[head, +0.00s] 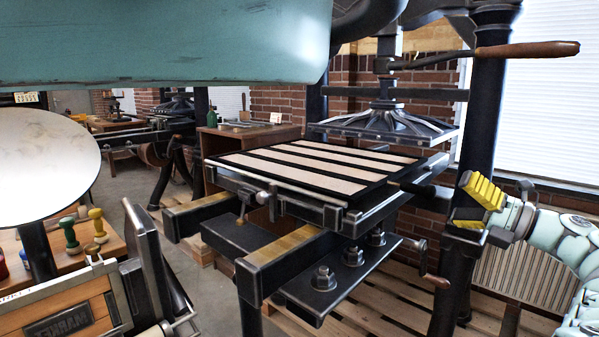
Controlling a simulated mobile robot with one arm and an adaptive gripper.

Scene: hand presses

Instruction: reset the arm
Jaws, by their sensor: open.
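My gripper (474,207) is at the right of the head view, with yellow ribbed finger pads spread apart and nothing between them. My pale green arm (568,240) reaches in from the right edge. The gripper is beside the black right column (484,110) of a hand press, to the right of the press bed (330,175). From this view I cannot tell whether it touches the column. The bed carries pale strips in a dark frame. The ribbed platen (385,122) hangs above the bed's far end. A lever with a wooden handle (527,50) sticks out to the right at the top.
A small crank with a wooden grip (436,281) juts out below the bed. A radiator (535,255) stands behind my arm. A wooden cabinet (240,150) and another press (170,130) stand behind. A round pale disc (45,165) and bench are at left.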

